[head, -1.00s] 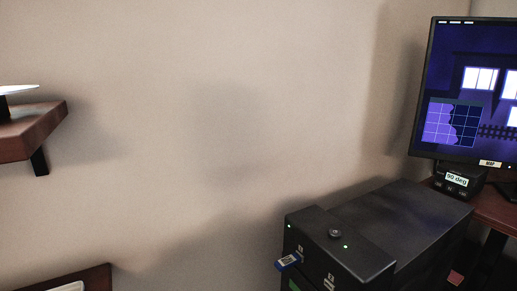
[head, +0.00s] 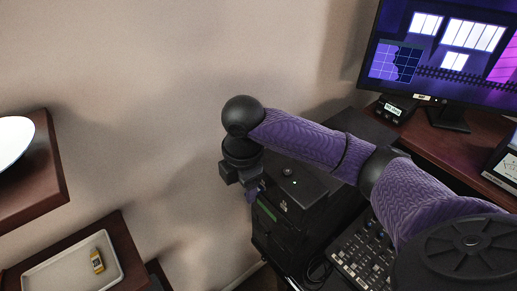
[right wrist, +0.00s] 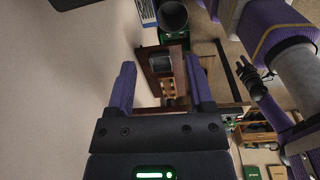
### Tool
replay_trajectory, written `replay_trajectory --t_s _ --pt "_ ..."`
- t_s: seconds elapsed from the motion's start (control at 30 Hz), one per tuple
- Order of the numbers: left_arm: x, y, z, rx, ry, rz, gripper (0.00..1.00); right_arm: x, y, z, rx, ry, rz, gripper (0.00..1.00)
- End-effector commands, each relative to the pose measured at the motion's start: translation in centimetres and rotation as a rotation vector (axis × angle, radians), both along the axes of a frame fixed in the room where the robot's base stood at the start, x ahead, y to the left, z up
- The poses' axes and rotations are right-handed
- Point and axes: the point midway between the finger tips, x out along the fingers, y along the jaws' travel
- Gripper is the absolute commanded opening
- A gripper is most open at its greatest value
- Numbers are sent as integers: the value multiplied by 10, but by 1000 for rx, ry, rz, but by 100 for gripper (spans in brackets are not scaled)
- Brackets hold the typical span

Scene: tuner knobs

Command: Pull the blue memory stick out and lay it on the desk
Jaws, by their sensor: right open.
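My right gripper (head: 252,192) hangs at the front left edge of the black case (head: 300,190) in the head view. In the right wrist view its two purple fingers (right wrist: 161,68) stand apart with no object held between them. The blue memory stick does not show now; the gripper covers the part of the case front where it stuck out. The brown desk (head: 458,150) lies at the right. In the right wrist view, a dark gripper-like shape (right wrist: 254,84) by a purple arm seems to be my left gripper; its jaws are unclear.
A monitor (head: 440,50) and a small display box (head: 393,109) stand on the desk. A panel of knobs (head: 365,250) lies below my right arm. At the left are a shelf with a white plate (head: 12,140) and a tray (head: 60,282) holding a yellow item (head: 97,261).

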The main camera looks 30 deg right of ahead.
Motion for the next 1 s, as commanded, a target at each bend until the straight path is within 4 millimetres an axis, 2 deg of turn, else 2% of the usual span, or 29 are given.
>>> replay_trajectory --t_s 0.03,0.1,0.23,0.33,0.6,0.7,1.0 --pt "0 1 0 1 1 0 37 9 -19 18 -25 7 18 68" --pt "-1 1 -1 2 2 0 37 13 -36 36 -34 32 48 68" --pt "-1 2 -1 4 3 -1 37 15 -48 48 -31 50 68 68" --pt "-2 3 -4 6 5 -2 37 14 -48 33 -30 54 72 68" --pt "-3 6 -12 10 8 -3 37 14 -48 -28 -31 51 71 68" --pt "-4 6 -14 10 8 -4 37 14 -47 -41 -30 50 72 68" --pt "-4 7 -14 13 9 -4 37 15 -47 -48 -30 46 72 68"
